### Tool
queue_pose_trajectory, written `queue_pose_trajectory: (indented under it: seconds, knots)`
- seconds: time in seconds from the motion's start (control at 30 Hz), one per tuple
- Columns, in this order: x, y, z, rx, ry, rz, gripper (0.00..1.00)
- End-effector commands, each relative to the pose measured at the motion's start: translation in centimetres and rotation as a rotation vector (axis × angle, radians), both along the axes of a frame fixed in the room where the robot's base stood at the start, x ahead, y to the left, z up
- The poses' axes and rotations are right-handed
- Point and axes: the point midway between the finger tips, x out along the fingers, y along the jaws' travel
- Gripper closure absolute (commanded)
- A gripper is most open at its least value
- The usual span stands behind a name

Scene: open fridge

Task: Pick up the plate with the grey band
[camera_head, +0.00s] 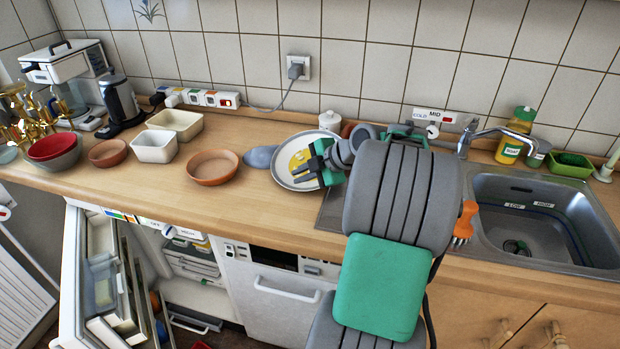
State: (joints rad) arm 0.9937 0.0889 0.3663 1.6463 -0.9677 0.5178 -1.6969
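A round plate (283,177) with a grey band near its pale rim and a yellow middle is on the wooden counter, left of the sink. My gripper (301,169), green and dark grey, is over the right half of the plate, with its fingers pointing left. The fingers look apart, with yellow of the plate showing near them. My arm and gripper hide the plate's right edge. I cannot tell whether a fingertip touches the plate.
A grey flat object (259,157) lies against the plate's left side. A brown bowl (213,167) and other bowls stand further left. A white lidded jar (330,121) is behind the plate. The sink (540,215) is at the right.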

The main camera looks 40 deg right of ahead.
Motion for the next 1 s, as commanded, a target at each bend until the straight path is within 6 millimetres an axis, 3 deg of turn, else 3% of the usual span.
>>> queue_pose_trajectory:
  seconds: [0.03,0.1,0.2,0.33,0.77,1.0]
  knots:
    - [-1.4,-4.4,-3.1,-0.064,-0.093,0.053,0.90]
    - [-3.0,-7.9,-4.0,-0.164,-0.214,0.130,0.90]
    - [-4.5,-10.4,-4.4,-0.257,-0.312,0.187,0.90]
    - [-4.4,-10.8,-4.6,-0.296,-0.353,0.214,0.90]
    - [1.3,-9.1,-7.6,-0.295,-0.349,0.216,0.90]
    - [1.6,-9.1,-7.9,-0.298,-0.349,0.213,0.90]
